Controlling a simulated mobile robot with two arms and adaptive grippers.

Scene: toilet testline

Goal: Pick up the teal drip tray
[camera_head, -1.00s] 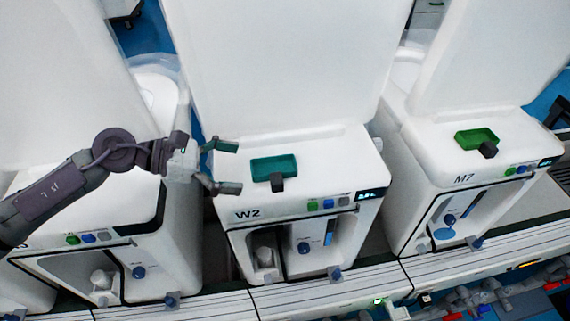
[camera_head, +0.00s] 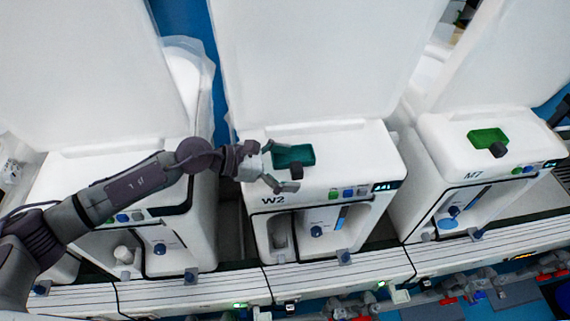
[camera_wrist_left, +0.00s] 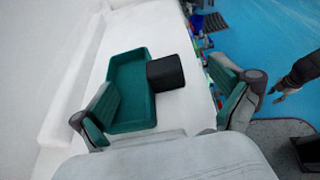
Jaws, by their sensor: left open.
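The teal drip tray (camera_head: 304,154) lies on top of the white machine marked W2 (camera_head: 345,150). A dark block-like handle (camera_head: 296,171) sits at its front side. In the left wrist view the teal tray (camera_wrist_left: 130,72) lies ahead of the fingers, with the black handle (camera_wrist_left: 165,73) on its right side. My left gripper (camera_head: 283,172) is open at the tray's left end in the head view. In the left wrist view its teal-padded fingers (camera_wrist_left: 162,112) are spread, the left one overlapping the tray's near left edge.
A similar machine marked M7 (camera_head: 447,143) stands to the right with a green tray (camera_head: 488,137) on top. Another white machine stands to the left, below my left arm. Tall white panels rise behind. A white rail (camera_head: 190,291) runs along the front.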

